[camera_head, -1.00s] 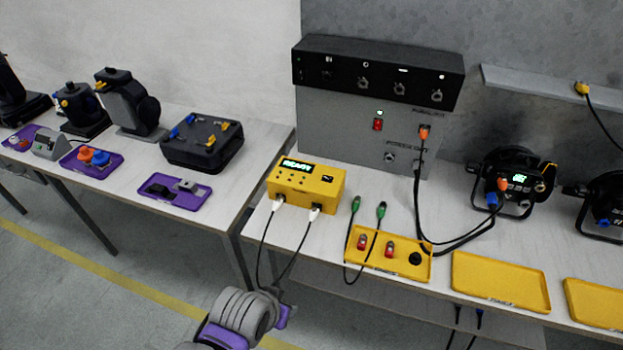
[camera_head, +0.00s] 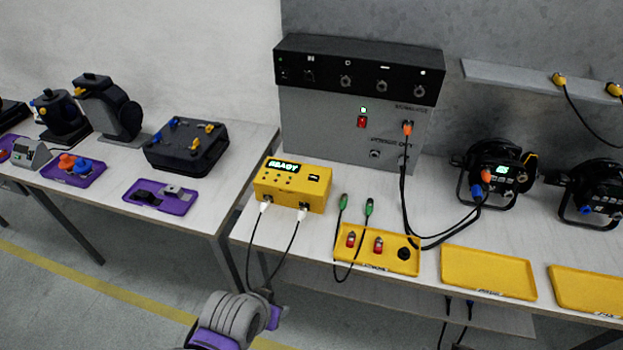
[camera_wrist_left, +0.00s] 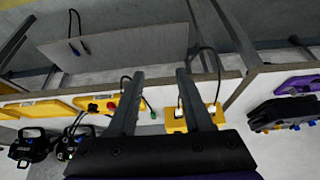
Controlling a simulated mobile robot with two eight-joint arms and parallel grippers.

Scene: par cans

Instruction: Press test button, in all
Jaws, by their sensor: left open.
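The yellow tester box (camera_head: 291,187) stands on the right-hand bench, its lit green display (camera_head: 284,166) reading READY. Small dark buttons (camera_head: 278,179) are on its face; I cannot read their labels. Two white plugs (camera_head: 265,207) with black cables sit in its front. In the left wrist view the box (camera_wrist_left: 176,126) is partly hidden behind a finger. My left gripper (camera_wrist_left: 160,72) is open and empty, with both fingers pointing toward the bench's front edge. In the head view only my left arm shows, at the bottom, in front of the bench. My right gripper is out of view.
A yellow tray (camera_head: 376,259) with red-capped parts lies right of the box, beside two green-ended cables (camera_head: 369,207). A grey cabinet (camera_head: 340,125) stands behind. Black lamps (camera_head: 497,170) are at right. Another bench with purple trays (camera_head: 160,197) is at left. The floor in front is open.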

